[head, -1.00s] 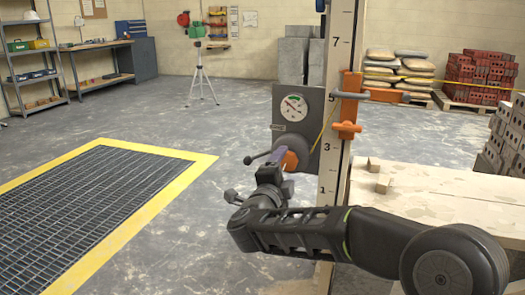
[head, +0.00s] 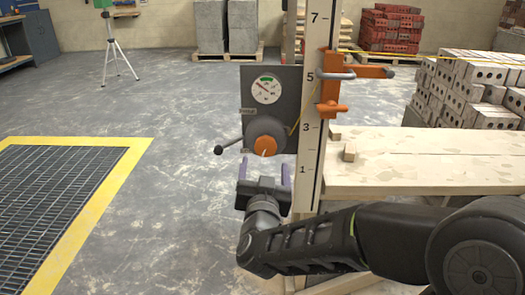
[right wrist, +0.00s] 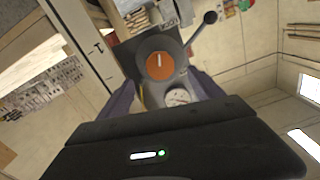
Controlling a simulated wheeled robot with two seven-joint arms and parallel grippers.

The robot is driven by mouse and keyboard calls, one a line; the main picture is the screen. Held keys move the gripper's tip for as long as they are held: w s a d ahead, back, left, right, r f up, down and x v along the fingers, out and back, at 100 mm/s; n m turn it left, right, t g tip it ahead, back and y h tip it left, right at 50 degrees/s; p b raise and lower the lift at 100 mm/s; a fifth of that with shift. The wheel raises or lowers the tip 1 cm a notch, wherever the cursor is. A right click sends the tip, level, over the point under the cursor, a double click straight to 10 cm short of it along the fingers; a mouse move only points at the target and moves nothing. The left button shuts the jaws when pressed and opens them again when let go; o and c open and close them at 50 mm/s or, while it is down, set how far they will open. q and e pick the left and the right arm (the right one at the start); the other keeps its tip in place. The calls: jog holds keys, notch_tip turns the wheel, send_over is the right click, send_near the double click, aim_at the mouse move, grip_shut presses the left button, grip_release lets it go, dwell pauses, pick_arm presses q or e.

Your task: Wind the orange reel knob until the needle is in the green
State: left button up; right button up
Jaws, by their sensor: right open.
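The orange reel knob (head: 265,146) sits on a dark round reel low on a grey panel (head: 249,100) fixed to the upright post. In the right wrist view the knob (right wrist: 160,66) faces me, with a pale line across it. The white gauge (head: 267,89) above it has a green band at the top; its thin needle appears to point up-left, outside the green. My right gripper (head: 265,172) is open, its purple fingers spread just below and in front of the knob, with nothing between them. My left gripper is out of view.
A crank handle with a black ball (head: 219,150) sticks out left of the reel. An orange clamp bracket (head: 331,90) is on the numbered post (head: 310,120). A wooden plank table (head: 420,165) stands to the right. Open floor lies left, beside a yellow-edged grate (head: 60,190).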

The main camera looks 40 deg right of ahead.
aim_at(265, 150)
jog(key=p+x, duration=0.1)
jog(key=x, duration=0.6)
jog(key=shift+p, duration=0.3)
jog(key=shift+w+d, duration=0.25)
jog(key=shift+c, duration=0.5)
jog(key=c, duration=1.3)
